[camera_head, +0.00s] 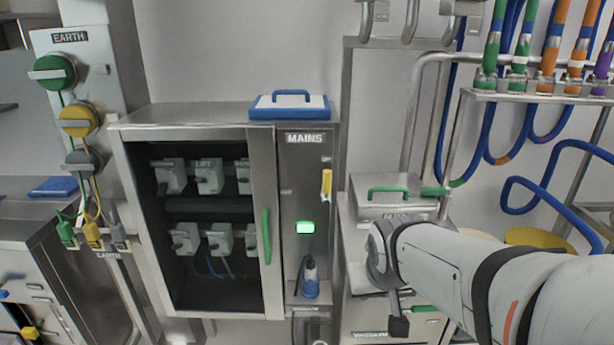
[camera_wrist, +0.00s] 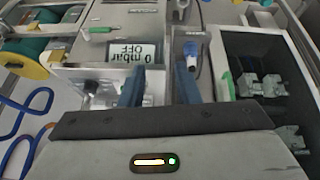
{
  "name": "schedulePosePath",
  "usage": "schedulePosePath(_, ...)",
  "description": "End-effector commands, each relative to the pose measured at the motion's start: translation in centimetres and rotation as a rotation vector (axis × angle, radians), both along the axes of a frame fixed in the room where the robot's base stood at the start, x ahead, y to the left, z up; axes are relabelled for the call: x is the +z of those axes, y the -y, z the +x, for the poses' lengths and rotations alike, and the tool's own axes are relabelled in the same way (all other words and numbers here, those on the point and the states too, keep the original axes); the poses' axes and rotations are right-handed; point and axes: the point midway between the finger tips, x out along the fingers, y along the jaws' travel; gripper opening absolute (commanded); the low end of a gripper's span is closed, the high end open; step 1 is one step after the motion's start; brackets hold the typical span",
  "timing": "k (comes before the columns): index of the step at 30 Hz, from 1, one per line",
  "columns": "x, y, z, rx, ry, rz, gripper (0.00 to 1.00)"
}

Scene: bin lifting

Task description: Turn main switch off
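The MAINS panel (camera_head: 305,165) is a grey upright strip at the right of the cabinet in the head view. Its yellow switch handle (camera_head: 326,184) stands vertical near the top right. A green light (camera_head: 305,227) glows below it. My gripper (camera_head: 398,322) hangs at the end of my arm, to the right of the panel and lower than the switch; its fingers are mostly hidden there. In the wrist view its two blue-grey fingers (camera_wrist: 160,84) are apart with nothing seen between them. The yellow handle does not show in the wrist view.
A blue-handled item (camera_head: 310,280) sits low on the panel. The glass cabinet door has a green handle (camera_head: 266,236). The wrist view shows a display (camera_wrist: 134,54) reading 0 mbar, OFF.

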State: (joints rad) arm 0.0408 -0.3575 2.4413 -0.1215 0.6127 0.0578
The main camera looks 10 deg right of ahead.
Motion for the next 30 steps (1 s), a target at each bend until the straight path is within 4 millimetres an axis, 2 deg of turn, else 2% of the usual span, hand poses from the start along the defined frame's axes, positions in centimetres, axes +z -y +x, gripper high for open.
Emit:
schedulePosePath(1,0.6,0.9,2.9,-0.003,0.063,-0.021,0.29)
schedulePosePath(6,2.3,3.1,12.5,0.041,0.331,-0.071,0.29)
schedulePosePath(12,3.9,3.6,21.8,0.162,0.625,-0.041,0.29)
schedulePosePath(15,4.2,3.1,25.2,0.243,0.760,0.014,0.29)
schedulePosePath(18,4.2,2.2,27.6,0.329,0.879,0.092,0.29)
schedulePosePath(21,4.0,1.4,28.9,0.402,0.972,0.180,0.29)
schedulePosePath(30,3.8,0.2,29.8,0.504,1.090,0.324,0.29)
